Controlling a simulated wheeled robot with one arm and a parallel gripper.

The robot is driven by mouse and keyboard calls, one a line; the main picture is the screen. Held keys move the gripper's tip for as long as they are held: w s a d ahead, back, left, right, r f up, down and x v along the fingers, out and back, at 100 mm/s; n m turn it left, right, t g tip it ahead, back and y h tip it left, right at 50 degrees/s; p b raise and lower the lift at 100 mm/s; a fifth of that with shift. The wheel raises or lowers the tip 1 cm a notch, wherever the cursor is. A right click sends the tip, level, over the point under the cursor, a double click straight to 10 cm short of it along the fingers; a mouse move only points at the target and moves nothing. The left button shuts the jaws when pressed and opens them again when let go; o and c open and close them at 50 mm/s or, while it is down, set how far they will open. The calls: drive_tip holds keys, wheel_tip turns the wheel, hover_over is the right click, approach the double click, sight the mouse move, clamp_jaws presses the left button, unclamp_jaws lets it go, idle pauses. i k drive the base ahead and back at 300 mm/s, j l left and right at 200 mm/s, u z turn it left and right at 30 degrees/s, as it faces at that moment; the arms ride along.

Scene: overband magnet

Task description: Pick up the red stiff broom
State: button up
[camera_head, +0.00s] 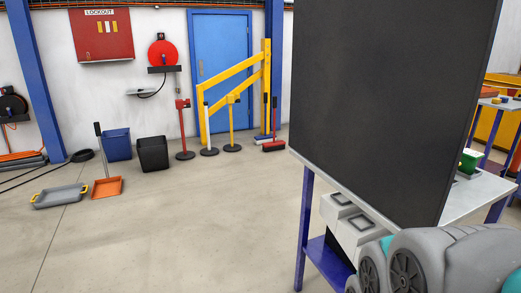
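A red broom (274,146) stands by the far wall, just right of the yellow barrier. Its wide red head is down on the floor and its handle rises upright with a dark upper part. A blue-headed broom (262,139) stands close behind it to the left. My gripper is not in view; grey and teal links of my arm show at the bottom right, far from the broom.
A large dark panel (390,90) on a purple-legged table (304,235) blocks the right side. Yellow barrier (235,75), blue door (222,40), bins (153,154), orange dustpan (107,187) and grey tray (60,196) line the back and left. The middle floor is clear.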

sight(275, 145)
drive_tip(key=i+j, duration=0.95)
drive_tip(key=j, duration=0.2)
drive_tip(key=i+j+z, duration=0.1)
drive_tip(key=i+j, duration=0.6)
drive_tip(key=i, duration=0.2)
drive_tip(key=i+j, duration=0.2)
drive_tip(key=i, duration=0.2)
drive_tip(key=i+j, duration=0.25)
drive_tip(key=i, duration=0.2)
drive_tip(key=i+j, duration=0.2)
drive_tip(key=i, duration=0.25)
drive_tip(key=i+l+z, duration=0.1)
drive_tip(key=i+l, duration=0.9)
drive_tip(key=l, duration=0.15)
drive_tip(key=i+l+z, duration=0.1)
drive_tip(key=l, duration=0.2)
drive_tip(key=z, duration=1.8)
drive_tip(key=j+u, duration=0.1)
drive_tip(key=u, duration=1.8)
